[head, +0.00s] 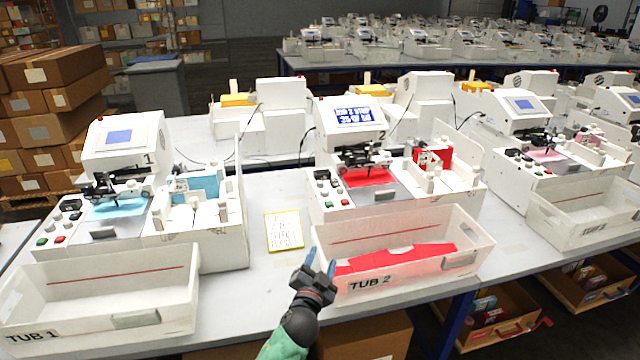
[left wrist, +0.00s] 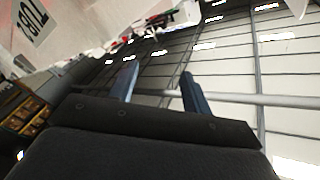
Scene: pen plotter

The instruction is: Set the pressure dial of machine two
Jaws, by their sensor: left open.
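Machine two (head: 352,115), a white plotter marked 2, stands in the middle of the table with a lit blue screen (head: 352,115). Its control panel (head: 324,190) at the front left carries several small knobs and buttons; which one is the pressure dial is too small to tell. My left gripper (head: 321,258) is open and empty, fingers pointing up, in front of the panel at the left end of the tub marked TUB 2 (head: 362,284). Its two blue fingers also show in the left wrist view (left wrist: 158,72), with nothing between them. My right gripper is not in view.
A yellow-edged note sheet (head: 284,231) lies on the table left of TUB 2. Machine one (head: 122,145) and TUB 1 (head: 100,290) stand at the left, another machine (head: 520,110) at the right.

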